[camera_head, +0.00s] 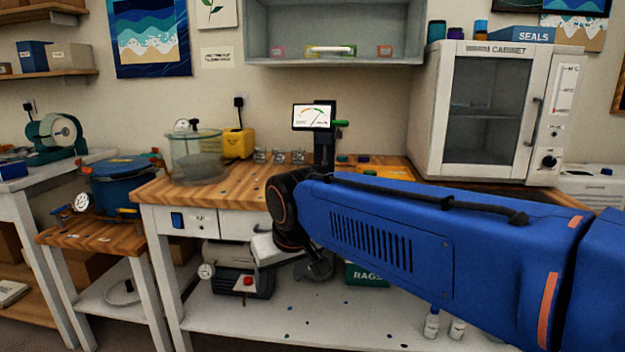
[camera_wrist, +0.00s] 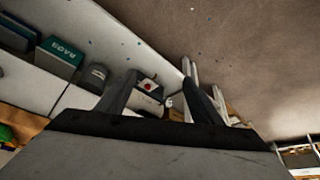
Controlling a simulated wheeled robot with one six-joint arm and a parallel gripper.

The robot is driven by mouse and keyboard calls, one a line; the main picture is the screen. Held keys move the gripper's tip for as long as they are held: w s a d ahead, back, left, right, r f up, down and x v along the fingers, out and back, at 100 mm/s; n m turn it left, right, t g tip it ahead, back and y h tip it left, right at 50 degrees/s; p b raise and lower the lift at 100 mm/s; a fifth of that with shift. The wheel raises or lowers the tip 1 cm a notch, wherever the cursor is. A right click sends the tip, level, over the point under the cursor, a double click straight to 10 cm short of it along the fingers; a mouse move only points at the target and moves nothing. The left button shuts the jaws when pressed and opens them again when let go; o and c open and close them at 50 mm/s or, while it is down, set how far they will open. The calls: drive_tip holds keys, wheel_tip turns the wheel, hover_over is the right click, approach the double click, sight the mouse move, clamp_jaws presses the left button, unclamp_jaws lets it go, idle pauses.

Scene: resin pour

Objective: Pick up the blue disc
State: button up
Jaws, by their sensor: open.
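Small coloured round pieces lie on the workbench (camera_head: 150,190) behind my arm in the head view. One of them looks blue, a possible blue disc (camera_head: 363,159), but it is too small to be sure. My gripper (camera_wrist: 160,78) shows in the wrist view with its two dark fingers spread apart and nothing between them. No blue disc can be made out in the wrist view.
A clear vacuum chamber (camera_head: 197,158) stands at the bench's left end. A gauge display (camera_head: 311,117) rises behind my wrist. A white cabinet (camera_head: 485,110) stands at the right. A pump (camera_head: 240,283) and a green rags box (camera_head: 368,274) sit on the lower shelf.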

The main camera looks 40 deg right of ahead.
sight(324, 164)
drive_tip(key=w+d+r+m+h, duration=0.1)
drive_tip(key=w+d+r, duration=0.3)
drive_tip(key=d, duration=0.4)
drive_tip(key=w+d+r+m+h, duration=0.1)
drive_tip(key=w+d+r+m, duration=0.2)
drive_tip(key=w+d+r, duration=0.2)
drive_tip(key=w+d+r+m+h, duration=0.1)
drive_tip(key=w+d+r+m, duration=0.2)
drive_tip(key=d, duration=0.8)
drive_tip(key=shift+w+d+r+g+h, duration=0.15)
drive_tip(key=shift+w+r, duration=0.2)
drive_tip(key=shift+w, duration=0.1)
drive_tip(key=shift+w+d+r+g+h, duration=0.15)
drive_tip(key=shift+w+r, duration=0.15)
drive_tip(key=shift+w, duration=0.15)
drive_tip(key=w+d, duration=0.4)
drive_tip(key=d, duration=0.1)
drive_tip(key=w+d, duration=0.2)
drive_tip(key=shift+w+d, duration=0.3)
drive_tip(key=shift+d, duration=0.1)
drive_tip(key=shift+w+d, duration=0.75)
drive_tip(key=shift+d, duration=0.1)
drive_tip(key=shift+x, duration=1.45)
drive_tip(key=shift+s+a, duration=0.1)
drive_tip(key=shift+s, duration=0.05)
drive_tip(key=c, duration=1.2)
drive_tip(key=shift+c, duration=0.2)
